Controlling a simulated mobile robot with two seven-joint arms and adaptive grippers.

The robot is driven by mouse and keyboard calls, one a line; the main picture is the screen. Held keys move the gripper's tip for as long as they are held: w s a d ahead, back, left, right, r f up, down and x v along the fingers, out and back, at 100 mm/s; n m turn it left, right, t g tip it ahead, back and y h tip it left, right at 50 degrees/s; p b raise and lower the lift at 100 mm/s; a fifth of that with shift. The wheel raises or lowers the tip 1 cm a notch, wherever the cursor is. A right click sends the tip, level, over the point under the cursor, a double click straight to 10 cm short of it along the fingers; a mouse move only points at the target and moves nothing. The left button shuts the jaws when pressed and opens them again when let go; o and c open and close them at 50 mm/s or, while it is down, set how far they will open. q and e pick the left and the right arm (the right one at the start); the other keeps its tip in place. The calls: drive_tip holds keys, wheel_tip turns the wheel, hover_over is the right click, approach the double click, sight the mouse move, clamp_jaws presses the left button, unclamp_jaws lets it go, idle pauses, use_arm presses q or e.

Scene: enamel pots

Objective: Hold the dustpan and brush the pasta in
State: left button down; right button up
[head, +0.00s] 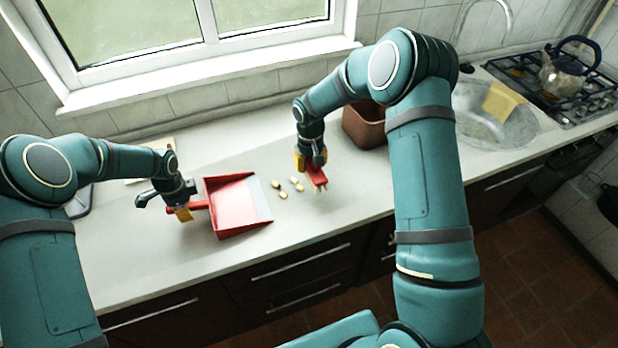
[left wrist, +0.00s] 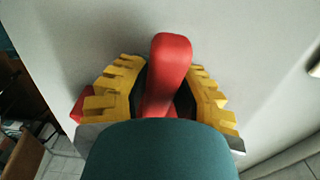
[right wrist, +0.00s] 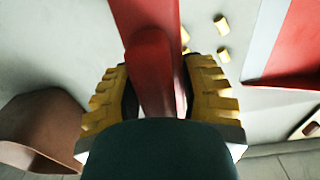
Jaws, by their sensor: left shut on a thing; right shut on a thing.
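A red dustpan (head: 232,206) lies on the counter with its pale lip facing right, toward the pasta. My left gripper (head: 183,211) is shut on its handle, which shows between the yellow fingers in the left wrist view (left wrist: 168,70). Several pieces of yellow pasta (head: 281,195) lie just right of the lip, and some show in the right wrist view (right wrist: 222,25). My right gripper (head: 308,160) is shut on the red brush (head: 317,176), right of the pasta. The brush's handle shows between its fingers in the right wrist view (right wrist: 152,65).
A brown container (head: 364,128) stands behind and right of the brush. A sink (head: 490,120) and a stove with a kettle (head: 563,75) are farther right. The counter's front edge runs below the dustpan. The counter between dustpan and brush holds only the pasta.

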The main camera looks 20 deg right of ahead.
drive_tip(key=shift+w+d+f, duration=0.25)
drive_tip(key=shift+w+d, duration=0.1)
drive_tip(key=shift+w, duration=0.15)
drive_tip(key=shift+w+d+f, duration=0.25)
drive_tip(key=shift+w+d, duration=0.05)
drive_tip(key=shift+w, duration=0.2)
drive_tip(key=shift+f, duration=2.75)
drive_tip(key=shift+a+f, duration=0.1)
drive_tip(key=shift+a, duration=0.15)
drive_tip(key=shift+s+a, duration=0.1)
drive_tip(key=shift+a, duration=6)
